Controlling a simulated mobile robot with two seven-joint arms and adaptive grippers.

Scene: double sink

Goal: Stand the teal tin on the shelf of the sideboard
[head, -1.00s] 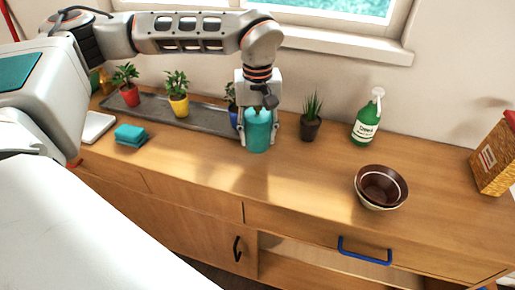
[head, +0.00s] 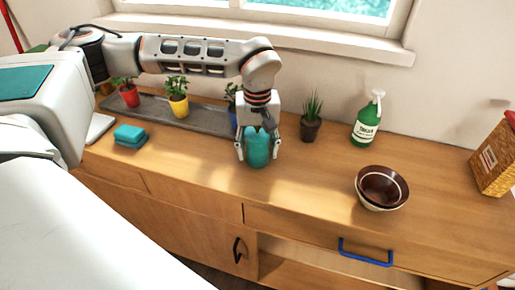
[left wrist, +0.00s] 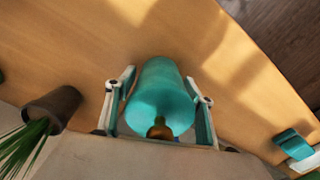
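The teal tin (head: 257,149) is upright over the front half of the sideboard top, left of the middle. My left gripper (head: 258,152) comes down from above with one finger on each side of it. In the left wrist view the tin (left wrist: 160,95) lies between the two fingers (left wrist: 160,100), its brown knob towards the camera. The sideboard's open shelf (head: 310,258) shows below the drawer with the blue handle. My right gripper is not in view.
A grey tray (head: 205,118) with potted plants runs along the back left. A dark pot (head: 311,129), green spray bottle (head: 366,122), stacked bowls (head: 382,187) and a patterned box (head: 496,158) stand to the right. Teal sponges (head: 130,136) lie left. The front middle is clear.

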